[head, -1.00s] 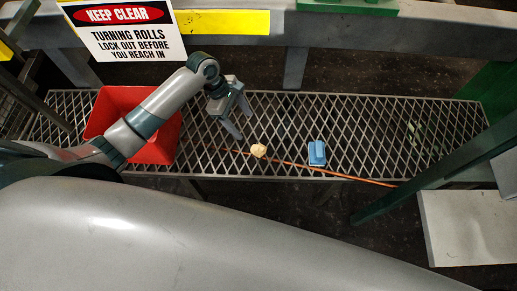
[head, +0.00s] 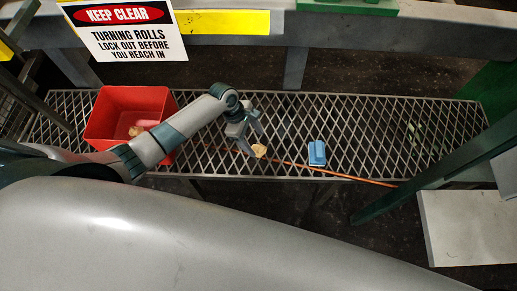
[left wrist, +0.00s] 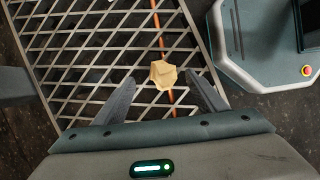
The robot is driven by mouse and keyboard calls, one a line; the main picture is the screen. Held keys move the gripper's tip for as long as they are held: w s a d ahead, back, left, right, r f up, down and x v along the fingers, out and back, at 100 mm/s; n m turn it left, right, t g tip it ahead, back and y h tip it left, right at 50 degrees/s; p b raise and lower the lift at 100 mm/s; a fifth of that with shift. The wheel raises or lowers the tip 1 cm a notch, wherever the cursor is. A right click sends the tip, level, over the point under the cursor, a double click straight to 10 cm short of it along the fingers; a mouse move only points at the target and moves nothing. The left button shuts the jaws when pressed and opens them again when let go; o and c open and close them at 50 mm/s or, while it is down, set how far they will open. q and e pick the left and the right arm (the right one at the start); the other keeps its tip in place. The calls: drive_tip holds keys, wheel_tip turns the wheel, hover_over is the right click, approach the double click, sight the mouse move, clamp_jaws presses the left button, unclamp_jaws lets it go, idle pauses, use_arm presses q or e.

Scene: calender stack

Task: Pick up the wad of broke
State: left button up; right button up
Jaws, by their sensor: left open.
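The wad of broke (head: 259,151) is a small crumpled tan lump on the metal grating, beside an orange rod or cord. In the left wrist view the wad (left wrist: 163,75) lies ahead of and between the fingertips, a little nearer the right finger. My left gripper (head: 254,149) is open and empty, with its fingers pointing down close to the wad. The open gripper (left wrist: 163,92) also shows in the left wrist view, with one finger on each side. I cannot tell whether a finger touches the wad. My right gripper is not in view.
A red bin (head: 103,119) stands at the grating's left end, with a tan lump and a pinkish item inside. A blue object (head: 317,152) sits right of the wad. The orange cord (head: 345,176) runs along the grating (head: 390,125). A KEEP CLEAR sign (head: 125,35) hangs behind.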

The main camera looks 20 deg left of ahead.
sight(258, 147)
use_arm(q)
drive_tip(key=shift+s+x, duration=0.2)
drive_tip(key=shift+x, duration=2.4)
drive_tip(key=c, duration=1.1)
